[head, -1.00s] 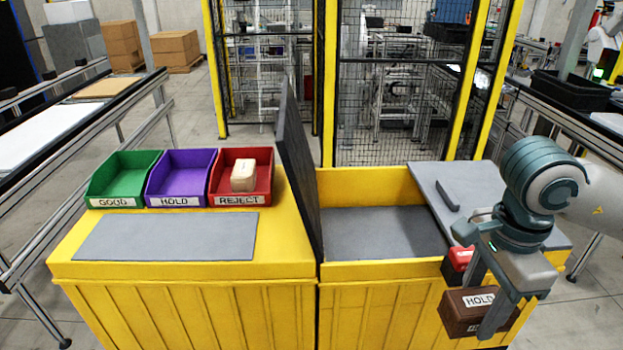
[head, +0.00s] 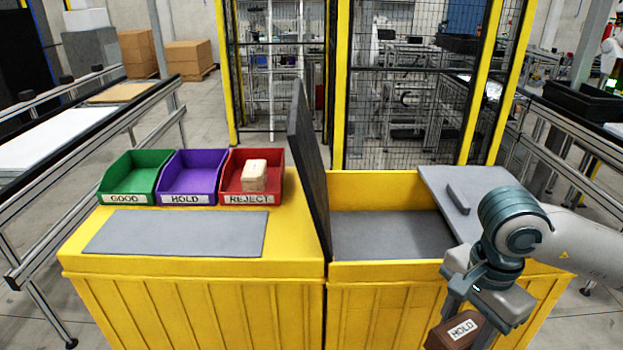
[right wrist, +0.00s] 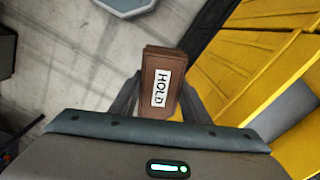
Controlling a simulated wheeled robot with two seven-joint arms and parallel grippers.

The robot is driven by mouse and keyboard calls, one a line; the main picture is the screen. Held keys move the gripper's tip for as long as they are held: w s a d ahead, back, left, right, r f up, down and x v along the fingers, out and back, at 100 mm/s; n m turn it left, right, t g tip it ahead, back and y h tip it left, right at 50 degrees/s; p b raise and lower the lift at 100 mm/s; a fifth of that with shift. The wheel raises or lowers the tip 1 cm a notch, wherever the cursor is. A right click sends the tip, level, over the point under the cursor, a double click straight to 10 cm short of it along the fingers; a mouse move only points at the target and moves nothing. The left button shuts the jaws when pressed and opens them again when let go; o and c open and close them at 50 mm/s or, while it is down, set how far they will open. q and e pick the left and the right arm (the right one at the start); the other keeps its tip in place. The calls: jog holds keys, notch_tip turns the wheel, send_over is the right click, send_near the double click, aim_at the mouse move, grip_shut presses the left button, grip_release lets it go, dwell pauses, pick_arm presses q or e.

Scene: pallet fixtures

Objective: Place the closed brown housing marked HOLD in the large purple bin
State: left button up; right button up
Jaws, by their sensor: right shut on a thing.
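The brown housing (head: 458,331) with a white HOLD label is held by my right gripper (head: 462,308), low at the front right of the yellow station. In the right wrist view the housing (right wrist: 161,85) sits between the two fingers of the right gripper (right wrist: 158,97), label facing the camera. The purple bin (head: 192,178), labelled HOLD, stands empty on the left yellow top, between the green and red bins, far left of the gripper. My left gripper is not in view.
The green GOOD bin (head: 133,178) is empty. The red REJECT bin (head: 235,190) holds a beige block (head: 254,175). A tall dark panel (head: 308,170) stands between the left top and the open yellow box (head: 385,185). A grey mat (head: 178,232) lies clear before the bins.

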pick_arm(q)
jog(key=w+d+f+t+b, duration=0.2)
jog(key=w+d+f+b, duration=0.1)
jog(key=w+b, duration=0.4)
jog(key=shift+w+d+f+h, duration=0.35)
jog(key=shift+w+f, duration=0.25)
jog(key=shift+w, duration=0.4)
pick_arm(e)
jog(key=a+f+n, duration=0.3)
jog(key=f+n, duration=0.4)
jog(key=f, duration=0.6)
jog(key=a+f+n, duration=0.3)
jog(key=f+n, duration=0.3)
jog(key=f, duration=0.8)
jog(key=shift+a+n, duration=0.3)
jog(key=shift+n, duration=0.1)
jog(key=shift+w, duration=0.1)
